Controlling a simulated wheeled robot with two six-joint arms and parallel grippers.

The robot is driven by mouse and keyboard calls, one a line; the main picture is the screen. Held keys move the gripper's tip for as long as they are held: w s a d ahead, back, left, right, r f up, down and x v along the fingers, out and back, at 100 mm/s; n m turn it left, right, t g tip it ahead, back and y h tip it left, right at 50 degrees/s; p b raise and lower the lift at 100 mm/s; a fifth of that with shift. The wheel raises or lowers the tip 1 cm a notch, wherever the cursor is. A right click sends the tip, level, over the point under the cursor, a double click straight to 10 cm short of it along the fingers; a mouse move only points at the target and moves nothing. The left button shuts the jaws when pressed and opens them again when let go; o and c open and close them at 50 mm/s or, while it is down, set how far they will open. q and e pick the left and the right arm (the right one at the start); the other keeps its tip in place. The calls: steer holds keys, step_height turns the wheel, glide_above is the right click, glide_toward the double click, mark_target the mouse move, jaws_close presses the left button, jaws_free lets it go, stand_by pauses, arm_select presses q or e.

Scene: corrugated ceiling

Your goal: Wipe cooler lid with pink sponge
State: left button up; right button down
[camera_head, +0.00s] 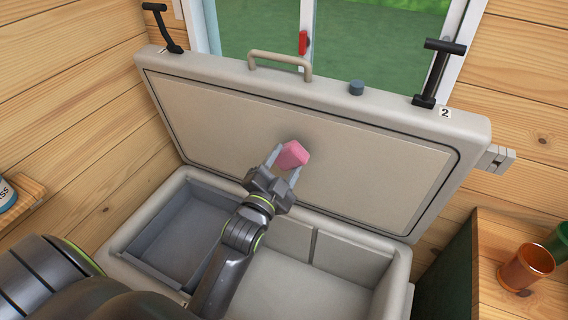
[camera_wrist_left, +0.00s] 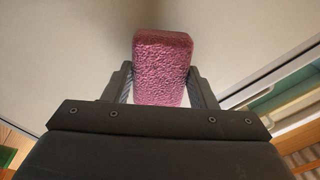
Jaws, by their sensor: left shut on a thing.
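The cooler lid (camera_head: 210,95) stands open and tilted back, its beige inner face toward me. My left gripper (camera_head: 286,160) is shut on the pink sponge (camera_head: 293,154) and holds it at the middle of the lid's inner face. In the left wrist view the sponge (camera_wrist_left: 162,62) sits upright between the two fingers of the gripper (camera_wrist_left: 160,90), with the pale lid surface behind it. I cannot tell whether the sponge touches the lid. My right gripper is not in view.
The cooler body (camera_head: 398,290) lies open below the lid, with a grey tray (camera_head: 185,235) at its left. An orange cup (camera_head: 526,266) and a green cup (camera_head: 560,243) stand on a wooden surface at right. A wooden shelf (camera_head: 25,195) is at left. A window is behind.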

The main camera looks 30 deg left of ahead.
mark_target(302, 166)
arm_select(q)
steer(key=shift+w+r, duration=0.15)
steer(key=shift+w, duration=0.9)
steer(key=shift+d+r+p, duration=0.1)
steer(key=shift+d+p, duration=0.45)
steer(key=shift+p, duration=0.1)
steer(key=shift+d+p, duration=0.65)
steer(key=shift+d, duration=0.75)
steer(key=shift+w+p, duration=0.1)
steer(key=shift+p, duration=0.2)
steer(key=shift+a, duration=0.9)
steer(key=shift+a+b, duration=0.3)
steer(key=shift+a, duration=0.05)
steer(key=shift+a+b, duration=0.3)
steer(key=shift+a, duration=0.45)
